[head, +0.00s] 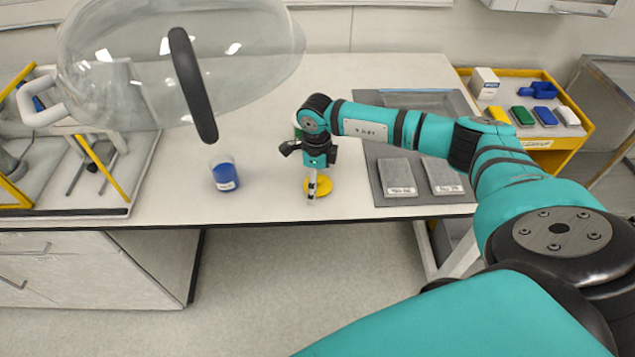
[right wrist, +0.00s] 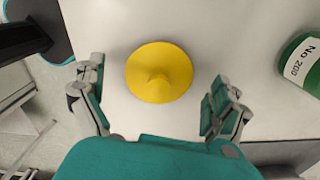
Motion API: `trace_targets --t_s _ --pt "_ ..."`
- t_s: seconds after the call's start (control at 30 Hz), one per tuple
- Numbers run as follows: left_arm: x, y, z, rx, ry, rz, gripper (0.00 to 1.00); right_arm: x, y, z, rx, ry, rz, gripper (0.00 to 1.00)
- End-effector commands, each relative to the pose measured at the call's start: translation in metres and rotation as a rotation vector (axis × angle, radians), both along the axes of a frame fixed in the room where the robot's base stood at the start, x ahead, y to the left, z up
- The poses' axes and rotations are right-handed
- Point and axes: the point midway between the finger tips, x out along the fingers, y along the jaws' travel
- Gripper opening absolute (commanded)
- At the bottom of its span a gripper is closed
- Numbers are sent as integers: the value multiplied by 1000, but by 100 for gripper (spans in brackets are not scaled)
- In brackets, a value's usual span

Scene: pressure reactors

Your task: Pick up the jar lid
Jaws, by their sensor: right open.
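The yellow round jar lid (head: 324,187) lies flat on the white bench near its front edge. A gap to the lid shows on both sides. My left gripper is not in view.
A jar with blue contents (head: 225,175) stands left of the lid. A green container (right wrist: 303,65) labelled "No 200" is close on the right in the wrist view. Two grey blocks (head: 397,177) lie on a dark mat to the right. A large clear dome (head: 190,60) hangs at upper left.

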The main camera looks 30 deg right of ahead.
Motion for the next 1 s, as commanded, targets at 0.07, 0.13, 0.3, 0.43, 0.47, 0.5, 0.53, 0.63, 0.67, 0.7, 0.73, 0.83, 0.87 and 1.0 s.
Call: trace_targets --t_s 0.07,0.13,0.3,0.43,0.47,0.5,0.53,0.63,0.67,0.7,0.73,0.83,0.87,1.0 --pt "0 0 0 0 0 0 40 0 0 0 0 0 0 100" --pt "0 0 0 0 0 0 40 0 0 0 0 0 0 92" --pt "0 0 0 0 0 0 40 0 0 0 0 0 0 69" --pt "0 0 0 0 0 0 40 0 0 0 0 0 0 52" --pt "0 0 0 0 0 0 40 0 0 0 0 0 0 49" --pt "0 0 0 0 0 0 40 0 0 0 0 0 0 49" --pt "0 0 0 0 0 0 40 0 0 0 0 0 0 49" --pt "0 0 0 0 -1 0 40 0 0 0 0 0 0 49" --pt "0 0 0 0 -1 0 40 0 0 0 0 0 0 49" --pt "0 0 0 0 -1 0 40 0 0 0 0 0 0 49" --pt "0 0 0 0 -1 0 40 0 0 1 0 0 0 49" --pt "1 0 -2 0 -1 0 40 0 0 3 0 0 0 49" --pt "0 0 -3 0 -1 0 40 0 0 4 0 0 0 49" --pt "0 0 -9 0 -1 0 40 1 0 15 0 -3 1 49"
